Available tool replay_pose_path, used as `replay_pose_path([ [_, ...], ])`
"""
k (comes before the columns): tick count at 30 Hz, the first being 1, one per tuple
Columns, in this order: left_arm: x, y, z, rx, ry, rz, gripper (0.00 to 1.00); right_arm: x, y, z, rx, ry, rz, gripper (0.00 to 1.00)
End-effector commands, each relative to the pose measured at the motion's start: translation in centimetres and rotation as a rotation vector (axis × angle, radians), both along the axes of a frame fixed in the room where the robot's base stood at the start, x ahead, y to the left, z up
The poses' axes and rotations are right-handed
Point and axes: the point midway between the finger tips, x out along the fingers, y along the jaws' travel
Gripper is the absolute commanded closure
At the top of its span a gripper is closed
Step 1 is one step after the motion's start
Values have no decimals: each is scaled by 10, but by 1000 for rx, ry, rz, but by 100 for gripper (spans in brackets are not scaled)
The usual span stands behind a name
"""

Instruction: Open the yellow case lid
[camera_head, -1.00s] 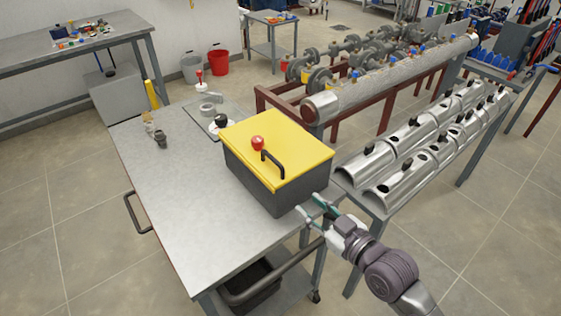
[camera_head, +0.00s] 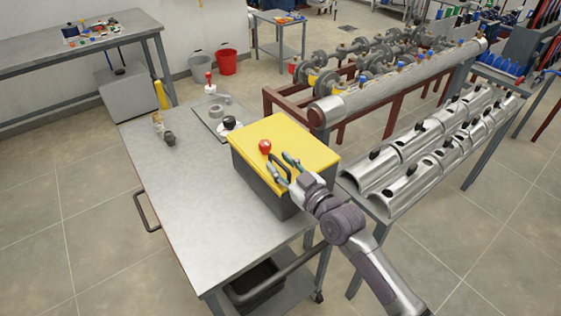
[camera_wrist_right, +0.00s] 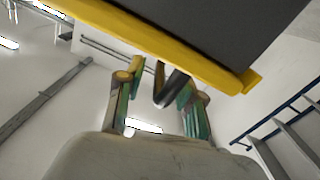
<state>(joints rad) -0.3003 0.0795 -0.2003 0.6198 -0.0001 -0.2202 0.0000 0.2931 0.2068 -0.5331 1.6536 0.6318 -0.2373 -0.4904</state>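The dark grey case (camera_head: 262,188) stands on the grey table with its yellow lid (camera_head: 295,133) lying shut on top. The lid carries a red knob (camera_head: 265,146) and a black bar handle (camera_head: 272,157) near its front edge. My right gripper (camera_head: 281,168) is at the handle, over the lid's front edge. In the right wrist view, my right gripper (camera_wrist_right: 158,92) has its green-padded fingers apart, with the dark handle (camera_wrist_right: 170,88) showing between them. The yellow lid (camera_wrist_right: 165,45) crosses above. Contact with the handle cannot be told. My left gripper is not in view.

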Motion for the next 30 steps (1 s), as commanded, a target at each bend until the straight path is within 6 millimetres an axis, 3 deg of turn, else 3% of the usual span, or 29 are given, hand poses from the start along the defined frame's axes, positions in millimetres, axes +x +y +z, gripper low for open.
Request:
replay_pose_path([
  [11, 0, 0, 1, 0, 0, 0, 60, 5, 4, 0, 0, 2, 1, 63],
  [18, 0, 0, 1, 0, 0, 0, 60, 5, 4, 0, 0, 1, 0, 100],
  [30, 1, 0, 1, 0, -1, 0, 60, 5, 3, 0, 2, 3, 0, 100],
])
